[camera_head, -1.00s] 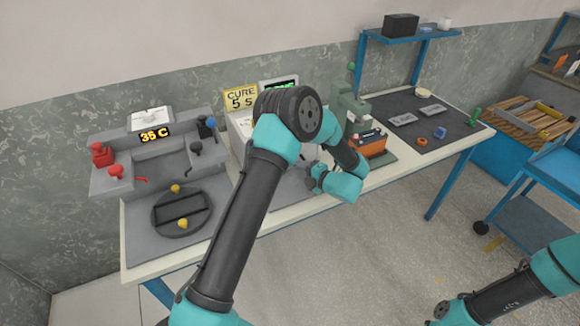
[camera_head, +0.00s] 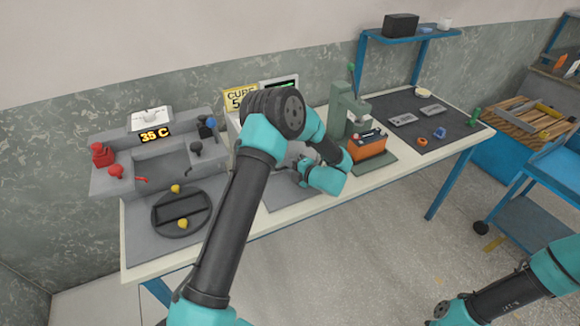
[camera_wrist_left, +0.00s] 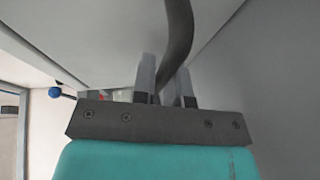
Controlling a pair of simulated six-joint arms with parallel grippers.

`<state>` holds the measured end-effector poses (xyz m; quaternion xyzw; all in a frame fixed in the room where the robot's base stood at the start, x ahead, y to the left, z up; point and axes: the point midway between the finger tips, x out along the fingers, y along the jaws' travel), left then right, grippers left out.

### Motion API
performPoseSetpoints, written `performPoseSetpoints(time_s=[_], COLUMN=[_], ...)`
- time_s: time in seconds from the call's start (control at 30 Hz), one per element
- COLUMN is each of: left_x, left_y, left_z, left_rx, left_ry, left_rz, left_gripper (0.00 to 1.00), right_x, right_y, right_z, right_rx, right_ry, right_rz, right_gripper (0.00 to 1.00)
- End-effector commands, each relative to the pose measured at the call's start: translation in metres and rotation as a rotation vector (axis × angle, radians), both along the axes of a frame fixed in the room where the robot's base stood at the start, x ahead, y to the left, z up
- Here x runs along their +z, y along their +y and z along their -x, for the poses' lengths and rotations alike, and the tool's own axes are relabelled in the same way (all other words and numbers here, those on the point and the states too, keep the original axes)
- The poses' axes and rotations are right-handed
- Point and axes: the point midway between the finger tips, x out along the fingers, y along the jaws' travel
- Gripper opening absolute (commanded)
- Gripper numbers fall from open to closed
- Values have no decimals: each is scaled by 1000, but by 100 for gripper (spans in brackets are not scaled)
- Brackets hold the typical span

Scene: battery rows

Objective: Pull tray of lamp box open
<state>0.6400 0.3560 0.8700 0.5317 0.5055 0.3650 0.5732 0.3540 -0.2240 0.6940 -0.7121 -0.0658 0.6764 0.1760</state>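The lamp box (camera_head: 233,122) stands at the back of the bench, a pale box under the yellow CURE sign, mostly hidden behind my left arm. My left gripper shows in the left wrist view (camera_wrist_left: 166,88), its two grey fingers pointing at pale surfaces. A dark curved bar (camera_wrist_left: 178,35), which looks like a handle, runs down between or just in front of the fingers. Whether they grip it cannot be told. In the head view the left fingertips are hidden near the box front. Of my right arm only links show at lower right; its gripper is out of view.
Left of the box is a grey station (camera_head: 160,160) with a 35 C display and a round dark fixture (camera_head: 181,213). To the right stand a green press (camera_head: 347,112) and an orange block (camera_head: 367,147). A dark mat (camera_head: 440,140) holds small parts.

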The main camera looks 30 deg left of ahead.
Motion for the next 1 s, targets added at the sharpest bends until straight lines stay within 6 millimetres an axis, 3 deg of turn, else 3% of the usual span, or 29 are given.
performPoseSetpoints(time_s=[0.13, 0.67, 1.0], left_x=[0, 0, 0], left_y=[0, -4, -41], left_z=[0, 3, 29], left_rx=[0, -1, -4], left_ry=[0, 1, 3], left_rz=[0, 0, -2], left_gripper=[0, 0, 0], right_x=[0, 0, 0], right_y=[0, 0, 0], right_z=[0, 0, 0], right_rx=[0, 0, 0], right_ry=[0, 0, 0], right_rz=[0, 0, 0], right_gripper=[43, 43, 43])
